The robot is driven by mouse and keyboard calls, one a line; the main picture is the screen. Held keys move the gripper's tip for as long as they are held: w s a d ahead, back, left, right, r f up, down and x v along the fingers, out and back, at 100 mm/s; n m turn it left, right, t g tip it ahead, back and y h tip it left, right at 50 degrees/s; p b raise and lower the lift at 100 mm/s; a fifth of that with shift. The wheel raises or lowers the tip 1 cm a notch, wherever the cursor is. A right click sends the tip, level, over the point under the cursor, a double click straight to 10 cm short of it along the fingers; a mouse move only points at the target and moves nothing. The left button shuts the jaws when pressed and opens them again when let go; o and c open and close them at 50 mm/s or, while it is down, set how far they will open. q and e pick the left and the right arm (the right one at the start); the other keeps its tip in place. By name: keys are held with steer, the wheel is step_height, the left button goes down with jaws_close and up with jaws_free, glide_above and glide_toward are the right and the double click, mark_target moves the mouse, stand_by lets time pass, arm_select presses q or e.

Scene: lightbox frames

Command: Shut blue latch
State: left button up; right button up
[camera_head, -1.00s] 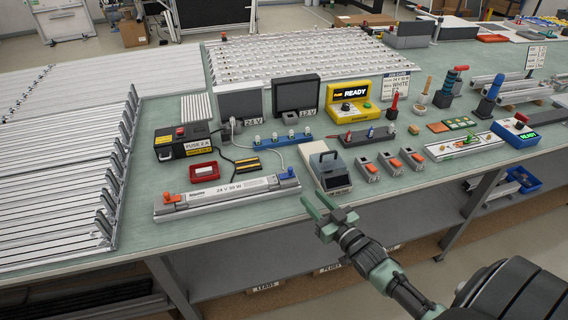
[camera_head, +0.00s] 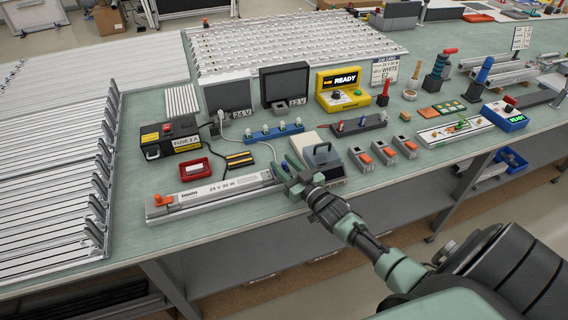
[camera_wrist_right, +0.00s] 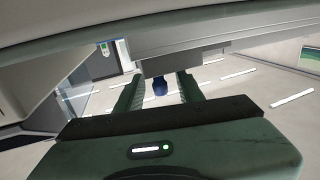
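The blue latch (camera_head: 285,166) is at the right end of the long silver lamp bar (camera_head: 238,184) marked 24 V 30 W, which lies along the table's front edge. My right gripper (camera_head: 286,171) is at that end and partly hides the latch. In the right wrist view the dark blue latch (camera_wrist_right: 160,86) shows between the two spread green fingers (camera_wrist_right: 158,92), with gaps on both sides. The right gripper is open. Whether a finger touches the latch elsewhere is hidden. An orange latch (camera_head: 164,200) is at the bar's left end. My left gripper is not in view.
A grey box with a handle (camera_head: 324,161) stands close right of the gripper. Small grey units with orange tops (camera_head: 383,153) stand further right. A red tray (camera_head: 194,168) and fuse box (camera_head: 170,138) lie behind the bar. The floor in front is free.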

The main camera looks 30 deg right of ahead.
jaws_close()
stand_by(1.4)
